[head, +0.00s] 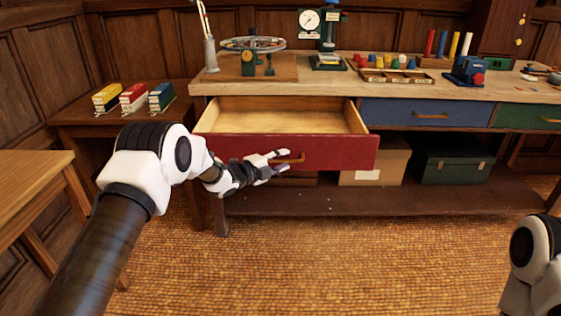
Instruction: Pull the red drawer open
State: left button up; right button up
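The red drawer (220,147) in the left part of the workbench stands pulled well out. Its pale wooden inside shows and looks empty. Its brass handle (297,159) is on the middle of the red front. My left gripper (284,160) is at the handle, coming from the left. Its two fingers look spread, one above and one below the handle's left part, with a gap between the tips. Whether they touch the handle I cannot tell. My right gripper is out of view; only part of my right arm shows at the lower right.
A blue drawer (390,113) and a green drawer (517,117) are closed to the right. A cardboard box (372,170) and a green box (448,166) stand on the lower shelf. A side table (80,114) is at left. The floor in front is clear.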

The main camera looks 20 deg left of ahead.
pick_arm(q)
jog(key=v, duration=1.2)
